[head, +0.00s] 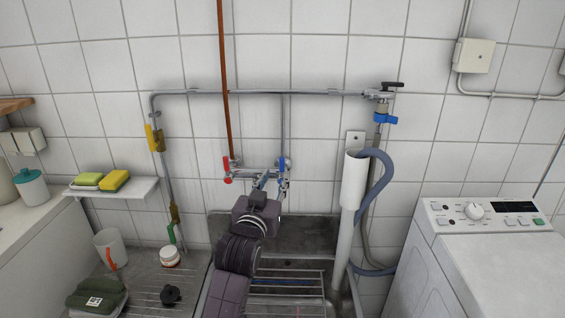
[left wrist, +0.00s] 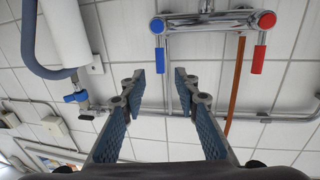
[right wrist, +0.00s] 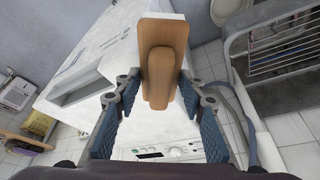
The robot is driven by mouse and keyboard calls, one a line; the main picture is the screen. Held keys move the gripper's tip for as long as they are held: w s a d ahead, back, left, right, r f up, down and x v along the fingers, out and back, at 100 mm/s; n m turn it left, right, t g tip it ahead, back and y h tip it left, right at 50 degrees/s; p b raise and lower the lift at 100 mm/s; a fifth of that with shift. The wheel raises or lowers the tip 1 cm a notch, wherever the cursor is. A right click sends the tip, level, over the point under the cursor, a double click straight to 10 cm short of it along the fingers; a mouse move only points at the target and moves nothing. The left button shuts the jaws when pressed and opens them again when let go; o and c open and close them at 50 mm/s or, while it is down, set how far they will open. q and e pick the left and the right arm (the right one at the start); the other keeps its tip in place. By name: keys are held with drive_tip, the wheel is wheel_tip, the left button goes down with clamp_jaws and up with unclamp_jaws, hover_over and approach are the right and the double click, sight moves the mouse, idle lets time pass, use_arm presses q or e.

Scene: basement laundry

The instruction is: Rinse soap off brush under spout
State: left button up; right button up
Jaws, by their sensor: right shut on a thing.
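The wall tap (head: 258,163) with one red and one blue handle is above the sink (head: 310,233) in the head view. It also shows, inverted, at the top of the left wrist view (left wrist: 212,22). Its spout is mostly hidden behind my left gripper (head: 264,180). That gripper is close to the tap, and its fingers (left wrist: 167,80) are apart and empty. In the right wrist view my right gripper (right wrist: 162,85) is shut on the wooden brush (right wrist: 163,45), with a pale strip at its far edge. I cannot make out soap on it. This gripper is outside the head view.
A white washing machine (head: 490,245) stands right of the sink, beside a grey drain hose (head: 383,185). A wire rack (head: 285,285) lies across the sink.

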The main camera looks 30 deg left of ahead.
sight(281, 165)
use_arm(q)
drive_tip(key=x, duration=0.9)
drive_tip(key=shift+a+f+p, duration=0.1)
drive_tip(key=shift+f+p, duration=0.1)
drive_tip(key=shift+p, duration=0.15)
drive_tip(key=shift+c, duration=0.3)
clamp_jaws()
